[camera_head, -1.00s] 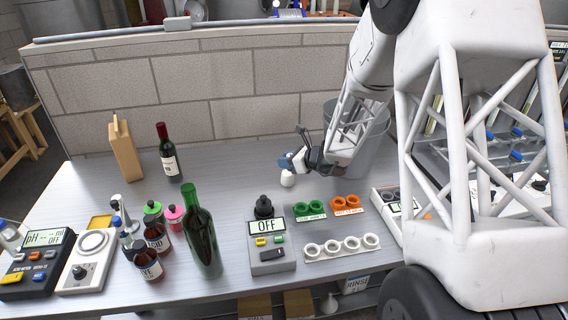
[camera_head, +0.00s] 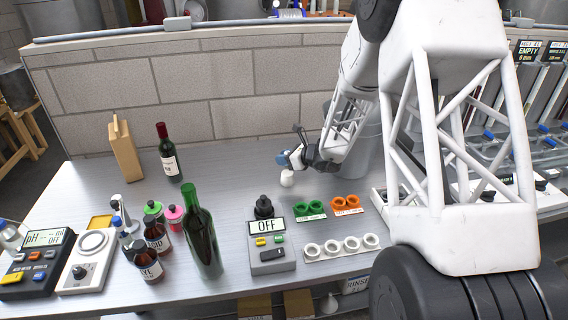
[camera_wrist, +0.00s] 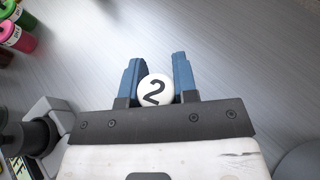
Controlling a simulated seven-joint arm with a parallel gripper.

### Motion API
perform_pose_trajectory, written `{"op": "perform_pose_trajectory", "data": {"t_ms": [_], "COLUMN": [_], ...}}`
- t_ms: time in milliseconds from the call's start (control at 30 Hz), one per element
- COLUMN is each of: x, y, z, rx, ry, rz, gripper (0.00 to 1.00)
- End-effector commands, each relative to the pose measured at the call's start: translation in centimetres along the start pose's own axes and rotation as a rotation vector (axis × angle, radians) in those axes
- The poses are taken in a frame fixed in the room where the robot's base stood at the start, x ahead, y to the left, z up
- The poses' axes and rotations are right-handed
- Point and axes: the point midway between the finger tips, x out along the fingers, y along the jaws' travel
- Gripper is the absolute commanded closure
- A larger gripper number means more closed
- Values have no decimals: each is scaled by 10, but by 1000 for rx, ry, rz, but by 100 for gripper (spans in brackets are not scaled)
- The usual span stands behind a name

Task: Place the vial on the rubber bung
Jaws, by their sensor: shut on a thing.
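My gripper (camera_head: 287,162) is over the middle of the grey bench, left of the grey bucket. In the wrist view, its two blue fingers (camera_wrist: 155,72) are shut on the vial, whose round white cap (camera_wrist: 155,91) with a black "2" faces the camera. The cap hides the vial's body in that view. In the head view, a small white piece (camera_head: 287,179) shows just below the fingers and seems to be the vial. I cannot tell whether its base touches the bench. I cannot make out the rubber bung with certainty in either view.
A meter reading OFF (camera_head: 268,243) with a black knob, a green holder (camera_head: 309,209), an orange holder (camera_head: 346,204) and a white holder (camera_head: 342,247) stand in front. A green bottle (camera_head: 203,240) is at left front.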

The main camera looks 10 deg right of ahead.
Motion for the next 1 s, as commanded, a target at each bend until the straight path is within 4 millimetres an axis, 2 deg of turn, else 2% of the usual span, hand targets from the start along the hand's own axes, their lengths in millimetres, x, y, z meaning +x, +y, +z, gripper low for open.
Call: {"op": "perform_pose_trajectory", "data": {"t_ms": [200,700,733,900,1000], "x": [8,9,10,10,9], "y": [0,0,0,0,0], "z": [-18,-23,-23,-23,-23], "rx": [1,1,0,0,0], "ry": [1,0,0,1,1], "rz": [1,0,0,0,0], "gripper": [96,96,71,47,47]}}
